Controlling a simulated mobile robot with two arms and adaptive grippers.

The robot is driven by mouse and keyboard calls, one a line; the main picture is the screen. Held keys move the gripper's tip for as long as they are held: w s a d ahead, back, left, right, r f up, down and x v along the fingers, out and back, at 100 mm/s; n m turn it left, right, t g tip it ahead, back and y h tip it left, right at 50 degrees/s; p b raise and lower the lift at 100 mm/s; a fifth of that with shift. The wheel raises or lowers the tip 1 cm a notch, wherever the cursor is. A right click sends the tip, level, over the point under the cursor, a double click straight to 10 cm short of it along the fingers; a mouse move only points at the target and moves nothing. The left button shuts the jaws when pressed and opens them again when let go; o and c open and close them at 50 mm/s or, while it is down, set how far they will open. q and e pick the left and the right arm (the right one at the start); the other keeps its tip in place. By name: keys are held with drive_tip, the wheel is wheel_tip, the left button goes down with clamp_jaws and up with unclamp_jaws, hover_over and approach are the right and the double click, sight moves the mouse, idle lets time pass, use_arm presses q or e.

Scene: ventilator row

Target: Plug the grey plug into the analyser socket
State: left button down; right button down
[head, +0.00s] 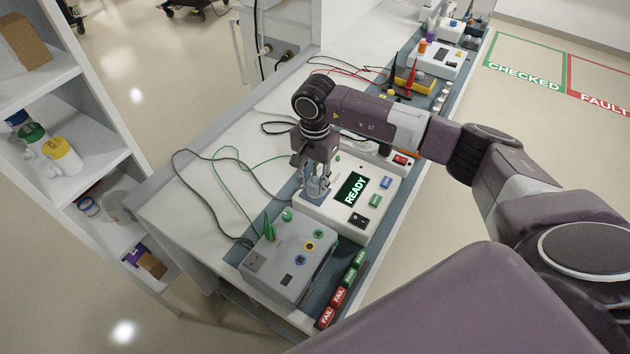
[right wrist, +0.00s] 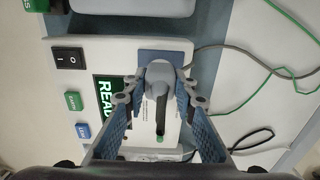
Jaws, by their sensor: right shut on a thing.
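The analyser (head: 343,219), a white box with a lit READY display (head: 351,188), stands mid-bench. My right gripper (head: 316,194) points down over its left end. In the right wrist view the gripper (right wrist: 159,92) is shut on the grey plug (right wrist: 160,74), whose grey cable (right wrist: 232,48) runs off to the right. The plug is in front of a blue square panel (right wrist: 152,57) on the analyser's face. The plug hides the socket, and I cannot tell whether it is seated or just above. My left gripper is out of view.
A grey box (head: 277,272) with a green clip (head: 268,230) stands in front of the analyser. PASS and FAIL tags (head: 338,297) lie beside it. Loose green and dark cables cross the white bench (head: 185,205). More devices stand farther back.

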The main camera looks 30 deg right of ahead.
sight(315, 176)
drive_tip(key=c, duration=1.5)
unclamp_jaws()
wheel_tip(315, 176, up, 12)
